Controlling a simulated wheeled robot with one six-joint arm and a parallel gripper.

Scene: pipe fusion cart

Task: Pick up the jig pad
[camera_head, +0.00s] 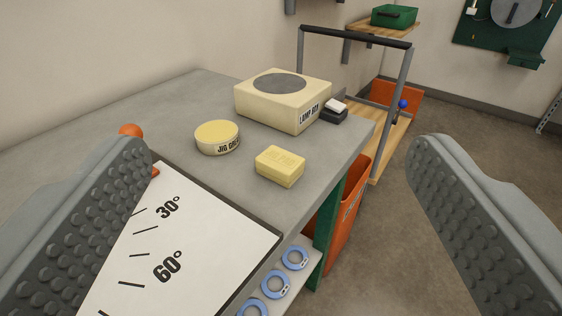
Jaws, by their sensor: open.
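A small yellow rectangular block (280,166) lies on the grey bench top near its front edge. Faint raised lettering shows on its top, too blurred to read, so I cannot be sure that it is the jig pad. A round cream tin (217,138) with a yellow top stands to its left, its label reading "JIG GRE" before curving out of sight. My gripper (283,160) is open, with one studded grey finger on each side of the view. The block shows between the fingers, apart from both.
A cream box labelled "LAMP BOX" (284,100) and a small black-and-white item (334,111) stand behind the block. A white angle board (175,240) lies in front. Blue rings (295,258) sit on a lower shelf. An orange bin (345,220) and a cart (385,140) stand beyond the bench.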

